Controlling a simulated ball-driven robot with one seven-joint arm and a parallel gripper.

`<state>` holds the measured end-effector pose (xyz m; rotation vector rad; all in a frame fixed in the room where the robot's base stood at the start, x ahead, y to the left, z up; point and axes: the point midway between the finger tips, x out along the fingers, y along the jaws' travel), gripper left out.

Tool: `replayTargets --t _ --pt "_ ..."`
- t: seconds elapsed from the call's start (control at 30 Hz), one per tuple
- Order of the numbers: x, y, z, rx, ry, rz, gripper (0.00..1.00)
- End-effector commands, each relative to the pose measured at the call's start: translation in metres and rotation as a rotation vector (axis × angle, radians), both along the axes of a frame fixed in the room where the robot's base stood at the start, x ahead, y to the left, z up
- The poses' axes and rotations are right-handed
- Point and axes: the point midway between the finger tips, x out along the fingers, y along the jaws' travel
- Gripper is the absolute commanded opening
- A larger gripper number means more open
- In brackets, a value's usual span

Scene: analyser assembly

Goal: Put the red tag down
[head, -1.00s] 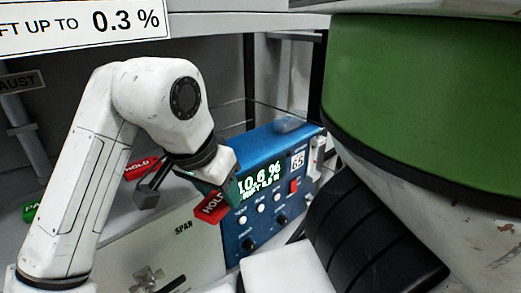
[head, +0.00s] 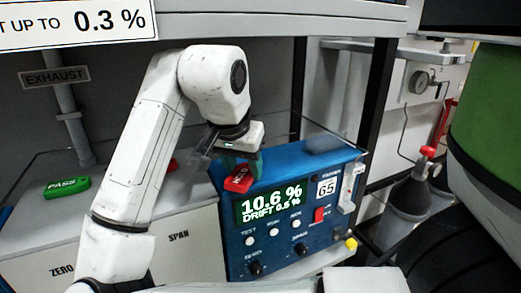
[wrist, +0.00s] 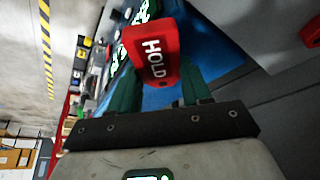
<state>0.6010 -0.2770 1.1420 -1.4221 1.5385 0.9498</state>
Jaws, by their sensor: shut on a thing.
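My gripper (head: 241,165) is shut on a red tag (head: 238,180) and holds it at the upper left of the blue analyser (head: 240,240), by its top edge. I cannot tell whether the tag touches the analyser. In the wrist view the tag (wrist: 152,55) reads HOLD and sits between the teal fingers of my gripper (wrist: 160,75). A second red tag (head: 173,165) is on the grey bench behind my arm, partly hidden. A red piece also shows at the right edge of the wrist view (wrist: 313,30).
A green PASS tag (head: 67,187) lies on the bench at left. The analyser's display reads 10.6 % and drift 0.5 %. A dark post (head: 374,110) stands behind its right end. A dark conical vessel (head: 412,195) and a large green-banded body (head: 490,130) are at right.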

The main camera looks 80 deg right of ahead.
Motion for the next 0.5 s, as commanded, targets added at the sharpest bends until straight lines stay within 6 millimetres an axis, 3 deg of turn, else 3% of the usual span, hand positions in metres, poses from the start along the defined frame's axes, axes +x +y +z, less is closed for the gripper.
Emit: replayTargets --t 0.2,0.5 --pt "-0.004 -0.044 0.001 0.000 0.001 0.000 0.18" --pt "-0.005 -0.065 0.000 0.000 0.001 -0.001 0.18"
